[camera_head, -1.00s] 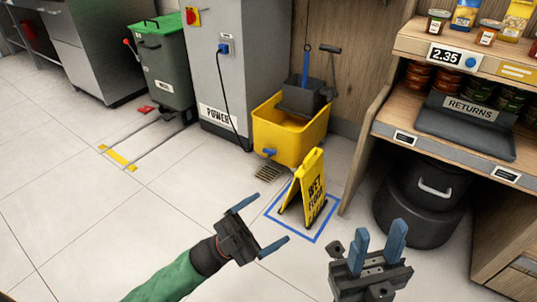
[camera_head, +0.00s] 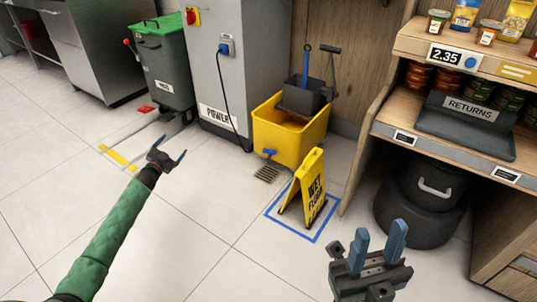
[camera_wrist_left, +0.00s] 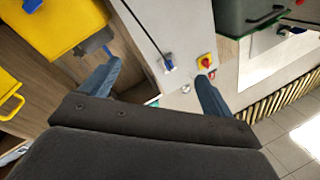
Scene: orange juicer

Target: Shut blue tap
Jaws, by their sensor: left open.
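The blue tap (camera_head: 269,152) sits low on the front of the yellow mop bucket (camera_head: 285,136), above the floor drain (camera_head: 267,173). The angle of its handle is too small to read. My left gripper (camera_head: 173,145) is open and empty, to the left of the tap and apart from it. In the left wrist view its two fingers (camera_wrist_left: 157,84) are spread, with the bucket (camera_wrist_left: 60,25) at upper left. A blue piece at the top edge there may be the tap. My right gripper (camera_head: 380,232) is open and empty at lower right.
A yellow wet floor sign (camera_head: 305,192) stands in a blue floor outline right of the drain. The grey power cabinet (camera_head: 212,70) with a hanging black cord and the green bin (camera_head: 163,65) stand behind my left gripper. The floor in front is clear.

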